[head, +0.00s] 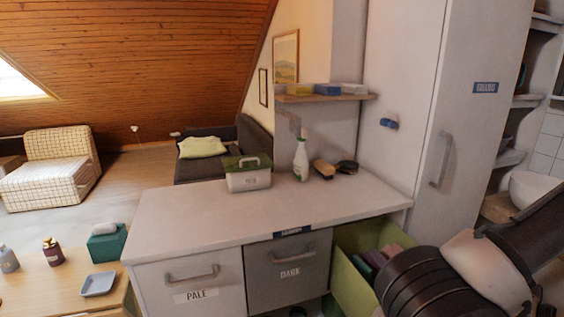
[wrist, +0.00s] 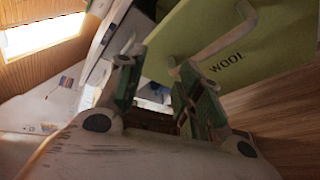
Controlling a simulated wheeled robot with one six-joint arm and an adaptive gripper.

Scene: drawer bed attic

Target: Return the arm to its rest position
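My gripper (wrist: 157,75) shows in the wrist view with its two fingers spread apart and nothing seen between them. Its right fingertip overlaps the near end of the pale bar handle (wrist: 222,42) on a green drawer front marked WOOL (wrist: 270,45). I cannot tell whether they touch. In the head view my dark, banded arm fills the lower right corner, and my gripper is out of sight. The green drawer (head: 350,272) stands pulled out beneath the right end of the white counter, with folded pinkish and purple items inside.
The white counter (head: 190,217) holds a lidded box (head: 248,181), a spray bottle (head: 301,160) and brushes. PALE (head: 190,290) and DARK (head: 290,272) drawers look shut. A tall cabinet (head: 405,120) stands behind my arm. A wooden table (head: 50,290) is at lower left.

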